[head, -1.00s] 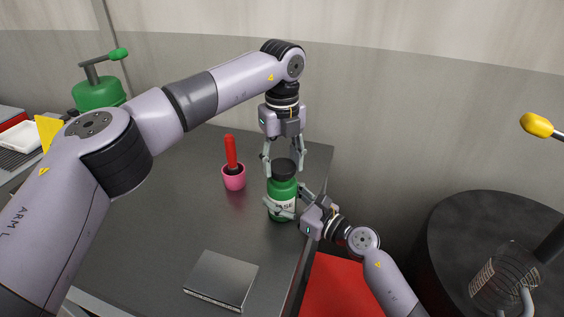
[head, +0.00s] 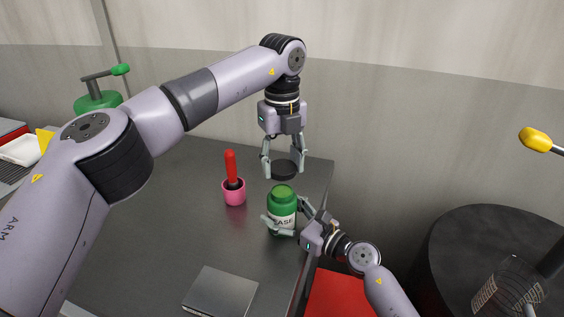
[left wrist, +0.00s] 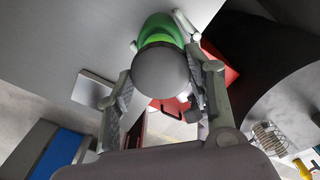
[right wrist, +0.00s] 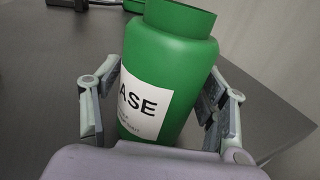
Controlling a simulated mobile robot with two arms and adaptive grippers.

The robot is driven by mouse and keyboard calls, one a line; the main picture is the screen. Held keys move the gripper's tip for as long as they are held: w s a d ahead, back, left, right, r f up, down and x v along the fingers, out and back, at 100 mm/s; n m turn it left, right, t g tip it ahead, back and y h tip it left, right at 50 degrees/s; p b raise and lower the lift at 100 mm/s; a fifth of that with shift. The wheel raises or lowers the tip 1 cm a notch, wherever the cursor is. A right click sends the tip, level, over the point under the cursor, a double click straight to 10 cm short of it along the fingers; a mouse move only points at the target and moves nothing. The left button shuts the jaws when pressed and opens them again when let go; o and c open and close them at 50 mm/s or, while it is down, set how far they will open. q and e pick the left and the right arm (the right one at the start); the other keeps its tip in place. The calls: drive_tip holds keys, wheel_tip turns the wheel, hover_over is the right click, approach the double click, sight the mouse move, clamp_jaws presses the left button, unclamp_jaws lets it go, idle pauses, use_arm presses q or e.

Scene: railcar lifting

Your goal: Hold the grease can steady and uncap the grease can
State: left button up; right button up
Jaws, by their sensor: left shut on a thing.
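The green grease can (head: 282,205) with a white label stands upright on the dark table near its right edge. Its top is uncovered, and its open neck shows in the right wrist view (right wrist: 180,18). My left gripper (head: 283,173) points down above the can, shut on the black cap (head: 286,168). The cap is clear of the can, with a small gap between them. In the left wrist view the cap (left wrist: 160,75) sits between the fingers, hiding part of the can.
A pink cup (head: 234,193) with a red-handled tool stands left of the can. A flat grey box (head: 220,292) lies at the table front. A red surface (head: 340,295) and a dark round drum (head: 490,225) are to the right. The table's middle is clear.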

drive_tip(key=shift+o, duration=0.9)
